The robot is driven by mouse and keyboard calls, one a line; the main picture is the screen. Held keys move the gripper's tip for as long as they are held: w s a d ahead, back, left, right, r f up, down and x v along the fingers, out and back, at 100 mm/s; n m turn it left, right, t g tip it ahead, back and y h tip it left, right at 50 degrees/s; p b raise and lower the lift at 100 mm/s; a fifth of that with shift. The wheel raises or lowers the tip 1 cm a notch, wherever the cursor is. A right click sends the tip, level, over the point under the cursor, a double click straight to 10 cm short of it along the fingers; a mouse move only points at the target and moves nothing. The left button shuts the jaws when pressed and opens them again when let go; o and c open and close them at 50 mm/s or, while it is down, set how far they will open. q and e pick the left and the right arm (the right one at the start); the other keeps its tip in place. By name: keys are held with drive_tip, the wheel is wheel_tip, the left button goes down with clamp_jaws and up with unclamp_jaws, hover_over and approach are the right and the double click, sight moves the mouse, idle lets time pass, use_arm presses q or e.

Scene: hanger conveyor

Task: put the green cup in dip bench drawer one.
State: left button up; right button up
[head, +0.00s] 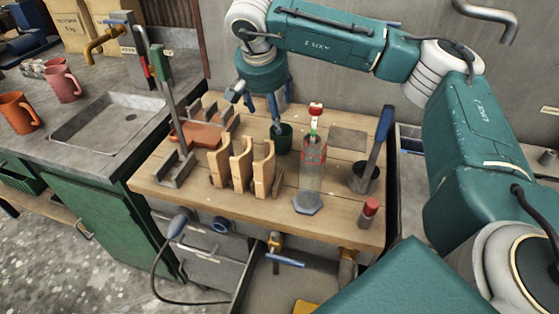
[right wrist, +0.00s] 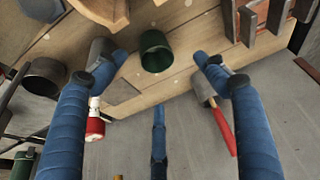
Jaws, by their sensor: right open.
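The green cup (head: 283,142) stands on the wooden bench top, beside the tan curved stands. It also shows in the right wrist view (right wrist: 157,62), upper middle, between and beyond my spread fingers. My right gripper (head: 260,107) is open and empty, reaching down from above at the back of the bench. One fingertip overlaps the cup in the head view; I cannot tell whether it touches. Under the bench, a drawer-like grey compartment (head: 243,287) is open at the front, partly hidden by my arm. I cannot read which drawer is number one. My left gripper is out of view.
A clear cylinder (head: 312,178) with a red-topped object, a dark pot (head: 364,178) with a tall blue handle, and tan stands (head: 240,163) crowd the bench (head: 200,199). A metal rack (head: 177,170) stands left. A sink counter (head: 85,150) holds mugs.

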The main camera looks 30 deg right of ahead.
hover_over(281, 139)
drive_tip(key=w, duration=0.2)
wheel_tip(281, 139, down, 5)
drive_tip(key=x, duration=0.1)
drive_tip(key=p+x, duration=0.1)
drive_tip(key=x, duration=0.1)
drive_tip(key=s+p+x, duration=0.1)
drive_tip(key=x, duration=0.1)
drive_tip(key=shift+d+f, duration=0.1)
drive_tip(key=shift+d, duration=0.1)
drive_tip(key=shift+w+d+f, duration=0.1)
drive_tip(key=shift+w+f, duration=0.05)
drive_tip(key=shift+f, duration=0.1)
drive_tip(key=shift+c, duration=0.5)
drive_tip(key=c, duration=1)
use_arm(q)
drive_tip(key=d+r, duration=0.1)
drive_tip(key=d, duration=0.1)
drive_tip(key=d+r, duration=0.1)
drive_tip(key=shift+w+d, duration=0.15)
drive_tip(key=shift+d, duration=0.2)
use_arm(e)
drive_tip(key=shift+c, duration=0.6)
